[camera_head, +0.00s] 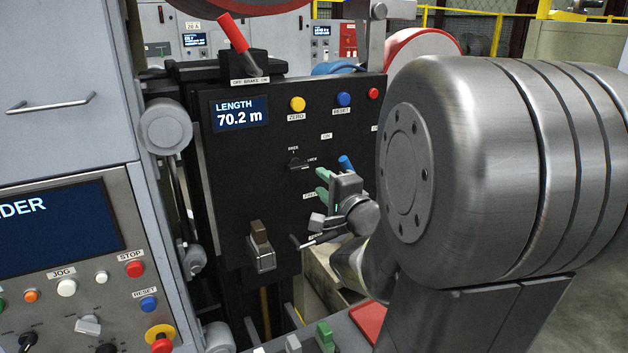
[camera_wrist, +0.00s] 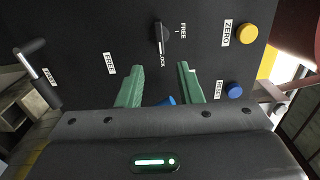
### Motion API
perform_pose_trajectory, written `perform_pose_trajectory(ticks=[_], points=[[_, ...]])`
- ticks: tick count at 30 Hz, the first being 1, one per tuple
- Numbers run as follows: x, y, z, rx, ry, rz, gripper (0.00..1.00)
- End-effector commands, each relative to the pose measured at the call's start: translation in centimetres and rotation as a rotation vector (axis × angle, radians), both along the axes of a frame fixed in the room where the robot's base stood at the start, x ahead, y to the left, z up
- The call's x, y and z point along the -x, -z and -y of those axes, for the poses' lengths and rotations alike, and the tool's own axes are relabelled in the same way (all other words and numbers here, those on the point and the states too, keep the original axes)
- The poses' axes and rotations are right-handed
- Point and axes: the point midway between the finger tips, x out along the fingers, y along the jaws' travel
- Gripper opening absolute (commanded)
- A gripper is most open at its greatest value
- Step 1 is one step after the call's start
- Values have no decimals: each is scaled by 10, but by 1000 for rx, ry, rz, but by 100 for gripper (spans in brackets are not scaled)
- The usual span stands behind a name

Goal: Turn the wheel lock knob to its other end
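The wheel lock knob (camera_head: 297,163) is a small black knob on the black panel, between the FREE and LOCK labels. In the wrist view the knob (camera_wrist: 165,38) shows just beyond the fingertips, and its narrow end seems to point toward LOCK. My gripper (camera_head: 322,184) is in front of the panel, to the right of and a little below the knob in the head view. In the wrist view its two green fingers (camera_wrist: 160,82) are apart with nothing held. The knob is clear of both fingers, and no contact shows.
A blue-ended handle (camera_head: 346,163) sits close by my gripper, partly hidden. A black lever (camera_head: 305,242) and a brown-topped switch (camera_head: 261,240) are lower on the panel. The yellow ZERO button (camera_head: 298,104) and blue RESET button (camera_head: 343,100) are above. My arm hides the panel's right side.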

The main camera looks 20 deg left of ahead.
Motion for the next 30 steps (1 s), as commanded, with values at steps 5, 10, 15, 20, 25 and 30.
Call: perform_pose_trajectory(ticks=[5, 10, 15, 20, 25, 30], points=[[21, 1, 25, 0, 4, 1, 33], [32, 0, 39, 0, 2, 0, 33], [36, 0, 43, 1, 1, 0, 33], [37, 0, 43, 1, 0, -1, 33], [36, 0, 42, 1, 0, -1, 33], [27, 0, 31, 0, -3, -1, 33]])
